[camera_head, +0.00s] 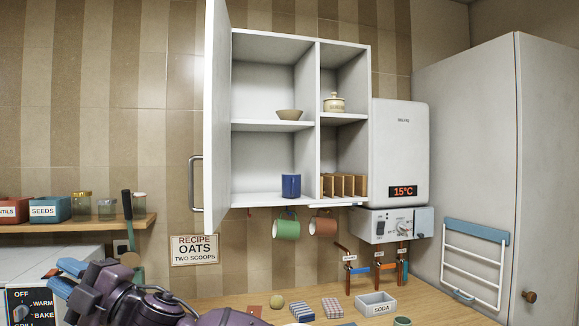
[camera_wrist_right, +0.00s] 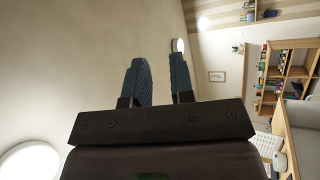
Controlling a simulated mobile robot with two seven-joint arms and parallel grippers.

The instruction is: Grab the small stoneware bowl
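The small stoneware bowl (camera_head: 289,114) is tan and stands upright on the upper left shelf of the open white wall cabinet (camera_head: 318,80). My right gripper (camera_head: 62,278) is at the lower left of the head view, well below and left of the bowl, apart from it. In the right wrist view its two blue fingers (camera_wrist_right: 161,82) stand apart with nothing between them. The bowl does not show in the wrist view. My left gripper is not in view.
The open cabinet door (camera_head: 216,120) stands out left of the bowl. A lidded jar (camera_head: 334,103) sits in the right compartment; a blue cup (camera_head: 291,185) stands below the bowl. Mugs (camera_head: 286,229) hang underneath. The worktop (camera_head: 240,300) holds several small things.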

